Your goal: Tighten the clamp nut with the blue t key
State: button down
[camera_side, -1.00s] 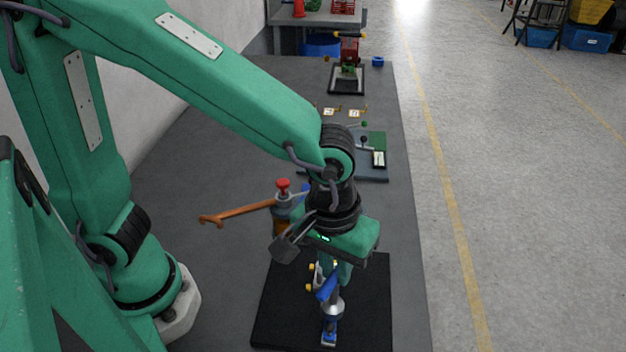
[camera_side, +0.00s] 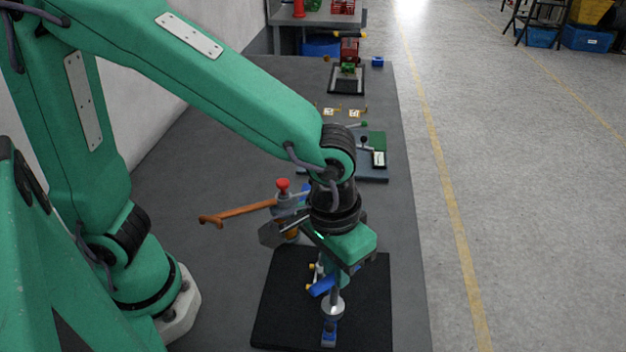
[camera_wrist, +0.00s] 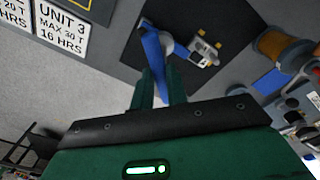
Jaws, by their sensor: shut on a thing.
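The blue T key's handle (camera_side: 322,286) is between the fingers of my gripper (camera_side: 335,273), which is shut on it above the black mat. In the wrist view, my gripper's green fingers (camera_wrist: 158,84) lie on both sides of the long blue handle (camera_wrist: 154,55). The key's grey shaft appears to stand upright over a grey round piece (camera_side: 333,308) on a small blue base (camera_side: 329,335). The clamp nut itself is hidden or too small to make out under the key.
A small fitting with yellow ends (camera_wrist: 203,50) is beside the key on the black mat (camera_side: 365,310). An orange-brown wrench-like tool (camera_side: 238,211) and a red-topped post (camera_side: 283,185) stand behind left. Other fixtures are farther back. The bench's right edge is close.

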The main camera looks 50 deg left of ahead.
jog(key=shift+w+r+m, duration=0.1)
jog(key=shift+m, duration=0.7)
jog(key=shift+n, duration=0.5)
jog(key=shift+r, duration=2.9)
jog(key=shift+n, duration=0.3)
jog(key=n, duration=0.4)
jog(key=shift+s+n, duration=0.2)
jog(key=shift+n, duration=0.2)
jog(key=n, duration=0.5)
jog(key=shift+s+n, duration=0.1)
jog(key=shift+n, duration=0.2)
